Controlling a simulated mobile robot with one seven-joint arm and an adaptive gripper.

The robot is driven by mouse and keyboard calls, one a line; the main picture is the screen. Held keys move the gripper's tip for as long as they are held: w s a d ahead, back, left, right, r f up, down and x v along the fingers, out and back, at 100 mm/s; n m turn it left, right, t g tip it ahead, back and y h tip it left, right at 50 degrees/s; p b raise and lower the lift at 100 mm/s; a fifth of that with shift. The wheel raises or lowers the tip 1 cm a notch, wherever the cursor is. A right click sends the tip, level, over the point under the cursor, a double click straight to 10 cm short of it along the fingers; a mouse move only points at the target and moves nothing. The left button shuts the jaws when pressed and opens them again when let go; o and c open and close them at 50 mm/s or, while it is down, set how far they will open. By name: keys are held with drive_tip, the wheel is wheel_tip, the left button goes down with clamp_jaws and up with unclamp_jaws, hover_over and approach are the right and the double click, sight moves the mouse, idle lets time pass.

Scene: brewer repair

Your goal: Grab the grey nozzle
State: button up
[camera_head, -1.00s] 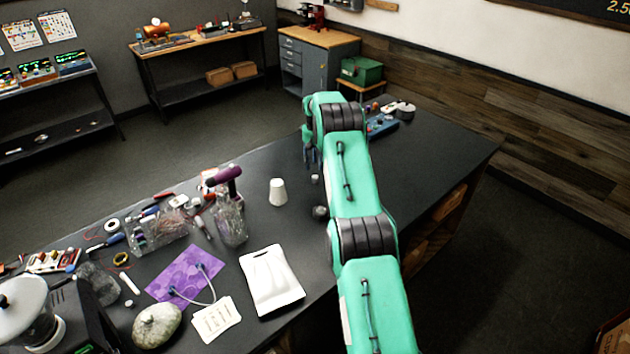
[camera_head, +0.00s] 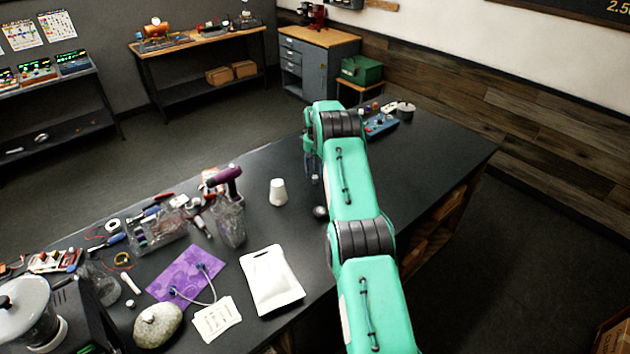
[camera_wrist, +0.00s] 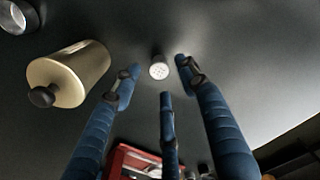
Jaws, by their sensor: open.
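The grey nozzle (camera_wrist: 159,68) shows in the wrist view as a small light grey piece with a face full of small holes. It lies on the dark worktop, between and just beyond the tips of my blue fingers. My gripper (camera_wrist: 160,78) is open and empty, with its fingers spread around the nozzle's place in the picture and no clear contact. In the head view my gripper (camera_head: 313,172) is low over the worktop, partly hidden by my arm. The nozzle cannot be told clearly there.
In the wrist view a cream cylinder with a dark knob (camera_wrist: 72,74) lies left of the nozzle, and a metal ring (camera_wrist: 18,16) is farther left. A red object (camera_wrist: 130,162) is at the bottom.

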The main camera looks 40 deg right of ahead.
sight(315, 180)
drive_tip(key=shift+f, duration=1.45)
clamp_jaws()
